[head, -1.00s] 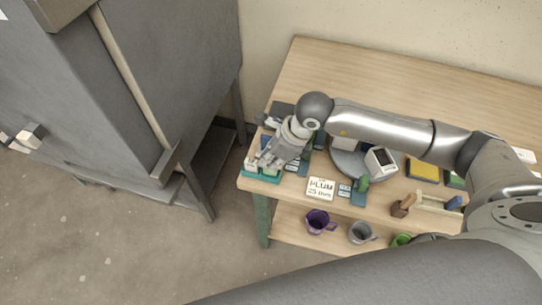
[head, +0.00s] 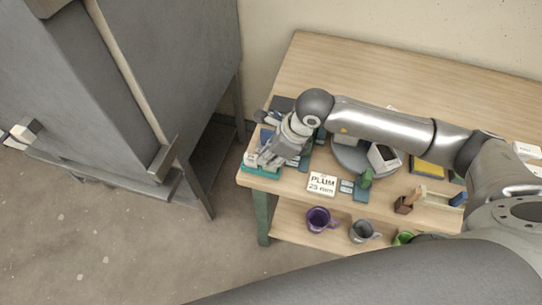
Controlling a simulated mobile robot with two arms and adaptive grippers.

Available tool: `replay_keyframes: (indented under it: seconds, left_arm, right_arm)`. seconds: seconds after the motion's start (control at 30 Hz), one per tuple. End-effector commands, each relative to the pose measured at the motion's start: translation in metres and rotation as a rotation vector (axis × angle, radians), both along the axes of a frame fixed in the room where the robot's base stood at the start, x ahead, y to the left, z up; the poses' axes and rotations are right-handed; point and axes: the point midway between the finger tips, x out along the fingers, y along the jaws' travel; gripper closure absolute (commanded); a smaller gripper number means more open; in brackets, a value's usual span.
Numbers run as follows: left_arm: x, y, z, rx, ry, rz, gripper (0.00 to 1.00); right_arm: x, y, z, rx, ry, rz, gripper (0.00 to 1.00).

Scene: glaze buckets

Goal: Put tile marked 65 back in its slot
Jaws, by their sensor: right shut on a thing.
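My right gripper (head: 264,158) is over the front left corner of the wooden table, low above a teal rack (head: 266,170). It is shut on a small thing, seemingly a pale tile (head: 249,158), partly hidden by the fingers. I cannot read any number on it. The teal rack lies at the table's front edge, and the gripper and hand cover part of it, so its slots cannot be made out. I cannot tell whether the tile touches the rack. My left gripper is not in view.
Right of the rack are blue tile holders (head: 305,160), a white sign reading PLUM 25 mm (head: 322,184) and a grey round stand with a display (head: 383,157). A purple mug (head: 319,220) and a grey mug (head: 362,231) stand on the lower shelf. A grey kiln (head: 130,90) is at left.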

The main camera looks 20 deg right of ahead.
Motion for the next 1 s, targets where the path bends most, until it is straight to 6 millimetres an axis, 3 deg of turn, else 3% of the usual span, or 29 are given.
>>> replay_keyframes:
  seconds: [0.87, 0.9, 1.0]
  left_arm:
    - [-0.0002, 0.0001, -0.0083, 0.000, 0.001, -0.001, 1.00]
    - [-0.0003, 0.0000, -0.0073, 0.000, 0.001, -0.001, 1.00]
    - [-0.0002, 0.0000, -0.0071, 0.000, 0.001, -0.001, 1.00]
  right_arm:
    - [0.0003, 0.0001, -0.0056, -0.001, -0.001, 0.000, 1.00]
    - [0.0004, 0.0002, -0.0045, 0.000, -0.001, 0.000, 0.81]
    - [0.0003, 0.0001, -0.0045, 0.000, 0.000, 0.000, 0.68]
